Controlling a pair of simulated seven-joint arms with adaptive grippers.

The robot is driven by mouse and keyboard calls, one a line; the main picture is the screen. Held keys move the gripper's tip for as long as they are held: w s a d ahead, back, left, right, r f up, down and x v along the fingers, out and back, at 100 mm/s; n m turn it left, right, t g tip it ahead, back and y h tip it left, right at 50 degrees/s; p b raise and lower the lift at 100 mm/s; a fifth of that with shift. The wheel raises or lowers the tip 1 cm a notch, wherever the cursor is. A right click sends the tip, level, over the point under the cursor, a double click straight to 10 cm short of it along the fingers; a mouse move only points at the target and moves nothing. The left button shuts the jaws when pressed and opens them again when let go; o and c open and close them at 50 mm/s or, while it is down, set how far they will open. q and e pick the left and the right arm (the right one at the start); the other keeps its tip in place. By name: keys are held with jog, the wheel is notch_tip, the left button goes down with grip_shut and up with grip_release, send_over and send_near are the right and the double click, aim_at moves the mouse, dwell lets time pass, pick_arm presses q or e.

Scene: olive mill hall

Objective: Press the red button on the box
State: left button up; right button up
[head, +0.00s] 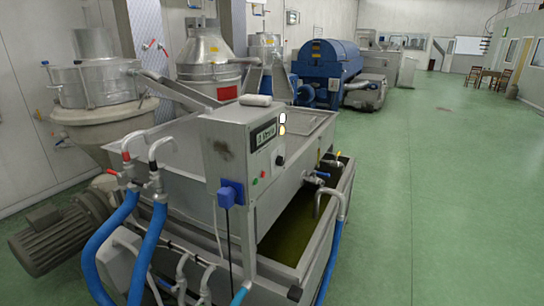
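A grey control box (232,145) stands on the near end of a steel tank in the head view. Its right-hand face carries a dark display panel (264,134). Neither of my grippers shows in the head view.
A blue plug (231,194) with a cable sticks out on the box's near side. Blue hoses (146,256) rise at the front left beside a grey motor (62,234). An open trough (292,229) of dark green liquid lies right of the box. Green floor (440,200) is clear at right.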

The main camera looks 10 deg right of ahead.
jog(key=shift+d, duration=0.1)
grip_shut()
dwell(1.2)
